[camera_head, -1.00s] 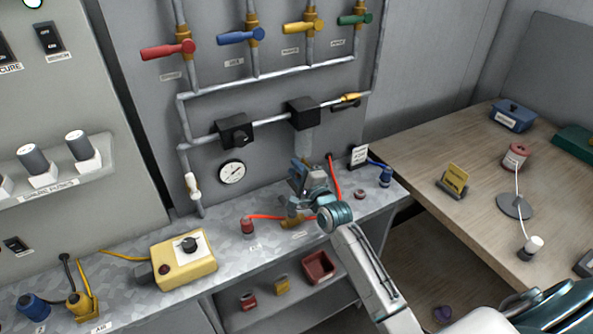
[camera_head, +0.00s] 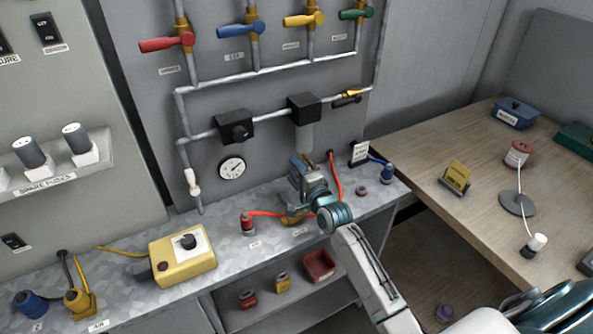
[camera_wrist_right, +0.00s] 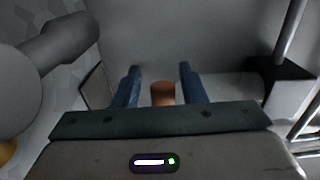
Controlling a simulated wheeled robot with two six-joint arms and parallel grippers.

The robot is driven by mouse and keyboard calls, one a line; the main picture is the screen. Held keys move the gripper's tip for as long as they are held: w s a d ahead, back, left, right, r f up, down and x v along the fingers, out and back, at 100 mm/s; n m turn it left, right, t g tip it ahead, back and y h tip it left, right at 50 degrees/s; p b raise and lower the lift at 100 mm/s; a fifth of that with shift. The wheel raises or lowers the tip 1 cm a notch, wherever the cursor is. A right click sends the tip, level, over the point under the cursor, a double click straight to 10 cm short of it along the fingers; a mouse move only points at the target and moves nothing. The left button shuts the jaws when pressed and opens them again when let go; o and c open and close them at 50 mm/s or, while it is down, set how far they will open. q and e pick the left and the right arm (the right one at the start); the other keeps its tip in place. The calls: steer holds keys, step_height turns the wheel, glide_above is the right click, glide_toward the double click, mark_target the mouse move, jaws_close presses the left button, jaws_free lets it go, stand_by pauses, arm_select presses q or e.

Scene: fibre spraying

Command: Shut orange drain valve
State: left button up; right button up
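In the right wrist view, a short orange-brown cylinder (camera_wrist_right: 162,93), likely the drain valve's handle, stands between the two blue fingers of my right gripper (camera_wrist_right: 159,80). The fingers are apart, with a gap visible on each side of it. In the head view, my right gripper (camera_head: 298,165) is above the metal bench, just under the grey bowl (camera_head: 304,138) that hangs from a black box on the pipe. The gripper hides the orange piece there. My left gripper is not in view.
Pipes with red (camera_head: 167,43), blue, yellow and green handles run above on the wall panel. A round gauge (camera_head: 232,168) is left of my gripper. A yellow control box (camera_head: 182,256) sits on the bench (camera_head: 225,222).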

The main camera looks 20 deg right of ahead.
steer(key=shift+s, duration=0.1)
steer(key=s, duration=1)
steer(key=shift+s+d, duration=0.3)
steer(key=shift+d, duration=0.1)
